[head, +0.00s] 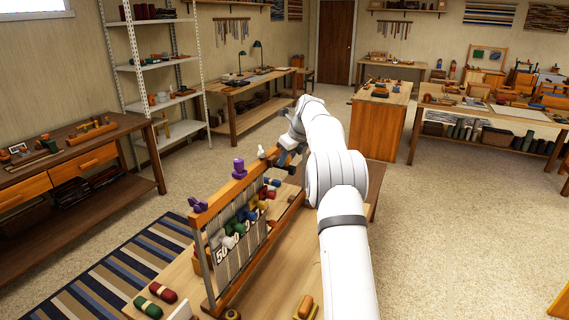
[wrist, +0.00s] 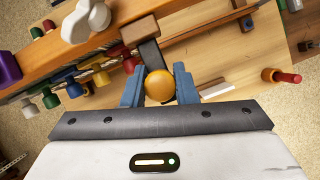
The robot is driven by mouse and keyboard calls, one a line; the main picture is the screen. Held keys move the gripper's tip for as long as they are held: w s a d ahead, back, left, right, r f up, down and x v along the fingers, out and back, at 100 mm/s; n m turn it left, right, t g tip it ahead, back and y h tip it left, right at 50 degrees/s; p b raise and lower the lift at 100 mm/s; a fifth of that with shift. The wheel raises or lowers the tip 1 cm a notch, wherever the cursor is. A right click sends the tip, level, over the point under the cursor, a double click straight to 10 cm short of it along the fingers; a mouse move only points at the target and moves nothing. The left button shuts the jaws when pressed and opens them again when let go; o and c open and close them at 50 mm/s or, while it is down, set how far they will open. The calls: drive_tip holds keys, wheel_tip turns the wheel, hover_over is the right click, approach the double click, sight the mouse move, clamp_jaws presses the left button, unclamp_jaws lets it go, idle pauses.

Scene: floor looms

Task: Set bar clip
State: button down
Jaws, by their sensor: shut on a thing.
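My gripper (wrist: 158,88) is shut on a round orange-yellow knob (wrist: 159,86), seen between its blue fingers in the wrist view. A dark grey piece (wrist: 151,54) extends beyond the knob, beside a brown wooden block (wrist: 140,31); I cannot tell whether it touches the block. In the head view my gripper (head: 285,160) is at the far end of the loom's wooden top bar (head: 222,193), and the held thing is mostly hidden. The white clip also shows in the wrist view (wrist: 85,20).
Several coloured bobbins (head: 240,222) hang at the loom's side below the bar. Red and green spools (head: 155,300) lie on the near table. A wooden piece (head: 305,307) lies near its front. A red-tipped peg (wrist: 282,76) is at the right in the wrist view.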

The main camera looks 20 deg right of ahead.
drive_tip(key=shift+s+d+f+g, duration=0.1)
drive_tip(key=shift+s+f+g, duration=0.05)
drive_tip(key=shift+f+g, duration=0.2)
drive_tip(key=c, duration=1.6)
unclamp_jaws()
drive_tip(key=o, duration=0.5)
drive_tip(key=shift+r, duration=0.15)
drive_tip(key=shift+c, duration=0.2)
drive_tip(key=shift+r, duration=0.1)
drive_tip(key=shift+r, duration=0.1)
drive_tip(key=v, duration=0.7)
drive_tip(key=shift+r+b, duration=0.25)
drive_tip(key=shift+b, duration=0.1)
drive_tip(key=shift+s, duration=0.15)
